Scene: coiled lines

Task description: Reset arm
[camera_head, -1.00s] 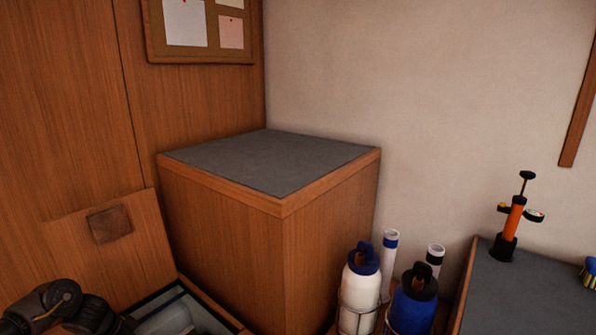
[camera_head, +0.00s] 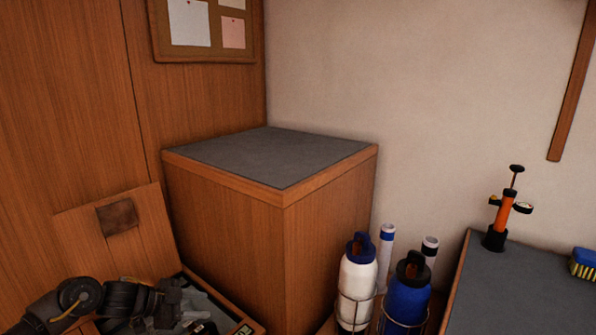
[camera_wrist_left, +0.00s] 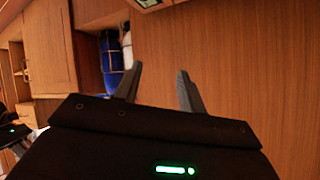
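My left arm comes in at the lower left of the head view, and my left gripper (camera_head: 175,308) is over an open wooden bin (camera_head: 238,318). In the left wrist view its two grey fingers (camera_wrist_left: 160,72) stand apart with nothing between them. A dark part with a small green light (camera_wrist_left: 12,132) at the left edge of that view looks like my right gripper's body; its fingers cannot be made out. The right arm does not show in the head view.
A wooden cabinet (camera_head: 262,158) with a grey top stands in the corner. Right of it are a white bottle (camera_head: 357,282) and a blue bottle (camera_head: 407,302) in wire holders. A grey counter (camera_head: 520,290) holds an orange pump (camera_head: 502,212) and a yellow-blue brush (camera_head: 584,263).

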